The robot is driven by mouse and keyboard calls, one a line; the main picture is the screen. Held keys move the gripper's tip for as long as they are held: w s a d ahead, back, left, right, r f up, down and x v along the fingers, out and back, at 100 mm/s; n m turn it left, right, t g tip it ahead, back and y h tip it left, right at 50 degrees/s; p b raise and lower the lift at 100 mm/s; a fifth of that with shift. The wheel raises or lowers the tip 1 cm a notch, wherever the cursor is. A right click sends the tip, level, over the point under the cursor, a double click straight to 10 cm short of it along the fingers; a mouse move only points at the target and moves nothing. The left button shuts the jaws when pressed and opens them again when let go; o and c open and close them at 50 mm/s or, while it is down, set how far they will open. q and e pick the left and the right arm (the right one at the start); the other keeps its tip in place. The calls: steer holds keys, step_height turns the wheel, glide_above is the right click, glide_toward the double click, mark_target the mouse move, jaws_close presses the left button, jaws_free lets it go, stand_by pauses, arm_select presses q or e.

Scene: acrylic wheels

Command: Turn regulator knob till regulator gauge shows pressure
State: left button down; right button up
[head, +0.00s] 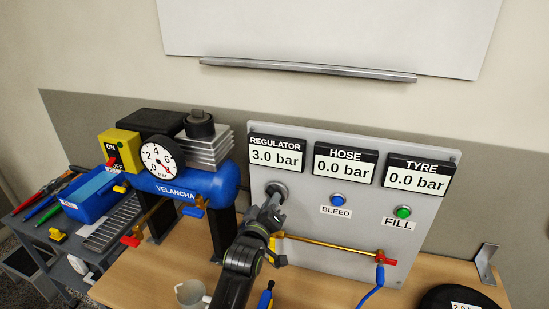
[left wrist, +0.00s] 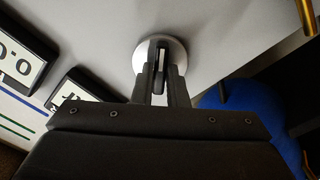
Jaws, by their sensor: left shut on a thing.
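The regulator gauge (head: 276,152) on the grey panel reads 3.0 bar. Below it, my left gripper (head: 278,196) reaches the regulator knob (head: 272,189), which is mostly hidden behind the fingers in the head view. In the left wrist view the gripper (left wrist: 160,75) is shut on the knob's dark grip, in front of its pale round base (left wrist: 140,57). My right gripper is not in view.
The hose gauge (head: 344,166) and tyre gauge (head: 417,176) read 0.0 bar. A brass pipe (head: 330,246) with a red-handled valve (head: 384,257) runs below. The blue compressor (head: 200,182) stands left of the panel. A cup (head: 190,293) sits on the bench in front.

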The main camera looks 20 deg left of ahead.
arm_select(q)
steer(key=shift+m+p, duration=0.9)
steer(key=shift+m, duration=1.2)
steer(key=m+p, duration=0.2)
steer(key=m, duration=0.2)
steer(key=shift+m+p, duration=0.3)
steer(key=shift+p, duration=0.1)
